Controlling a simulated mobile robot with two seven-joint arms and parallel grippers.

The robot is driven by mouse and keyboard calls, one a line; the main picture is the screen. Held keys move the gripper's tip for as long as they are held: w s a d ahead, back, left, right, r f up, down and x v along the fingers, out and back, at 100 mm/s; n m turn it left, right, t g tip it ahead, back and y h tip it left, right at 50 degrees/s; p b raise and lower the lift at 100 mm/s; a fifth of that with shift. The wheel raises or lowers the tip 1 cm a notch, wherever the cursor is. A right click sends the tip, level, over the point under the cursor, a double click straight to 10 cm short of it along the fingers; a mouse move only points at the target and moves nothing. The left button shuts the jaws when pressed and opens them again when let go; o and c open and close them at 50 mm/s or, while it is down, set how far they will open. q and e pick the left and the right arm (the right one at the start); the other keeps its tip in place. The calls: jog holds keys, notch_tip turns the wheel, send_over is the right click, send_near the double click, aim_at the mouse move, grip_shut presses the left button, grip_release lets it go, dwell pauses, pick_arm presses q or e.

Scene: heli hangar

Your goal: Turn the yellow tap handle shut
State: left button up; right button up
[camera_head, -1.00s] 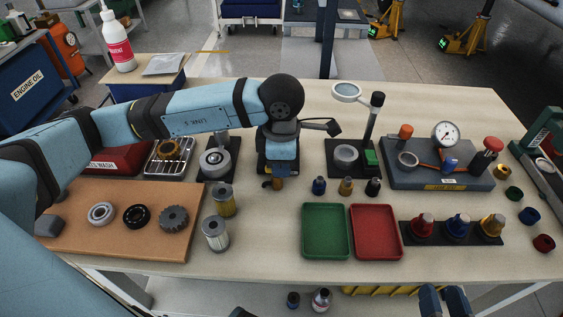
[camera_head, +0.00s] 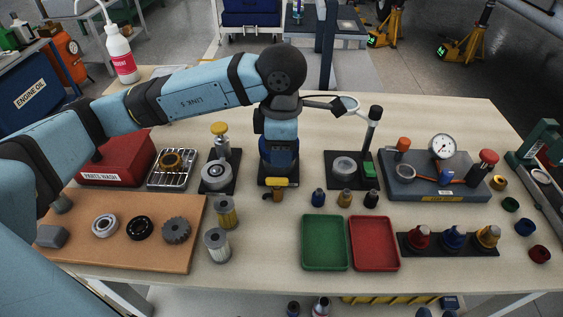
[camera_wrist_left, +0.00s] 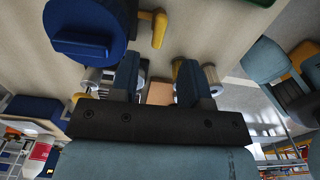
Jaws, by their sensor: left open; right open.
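The yellow tap handle (camera_head: 284,182) sits low on the front of a dark blue drum (camera_head: 280,157), above a small brass-coloured spout (camera_head: 277,195). The handle looks crosswise, left to right. My left gripper (camera_head: 280,134) is above the drum in the head view; its fingertips cannot be made out there. In the left wrist view the left gripper (camera_wrist_left: 157,80) is open, with nothing between its fingers. The drum (camera_wrist_left: 88,32) and yellow tap (camera_wrist_left: 158,24) show beyond the fingers, apart from them. My right gripper (camera_head: 436,312) is barely visible at the bottom edge.
Several small bottles stand right of the tap. Green (camera_head: 325,264) and red (camera_head: 373,264) trays lie in front. Filters (camera_head: 217,250) stand front left.

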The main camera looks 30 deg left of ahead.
pick_arm(q)
notch_tip(320, 180, up, 6)
jog(key=shift+f+p, duration=0.1)
jog(key=shift+p, duration=0.3)
pick_arm(e)
jog(key=shift+s+d+f+g+h, duration=0.25)
jog(key=shift+d+f+g, duration=0.1)
jog(key=shift+f, duration=0.25)
jog(key=shift+s+d+f+g+h, duration=0.2)
jog(key=shift+d+f+g, duration=0.15)
jog(key=shift+f, duration=0.25)
jog(key=shift+a, duration=0.1)
jog(key=shift+s, duration=0.1)
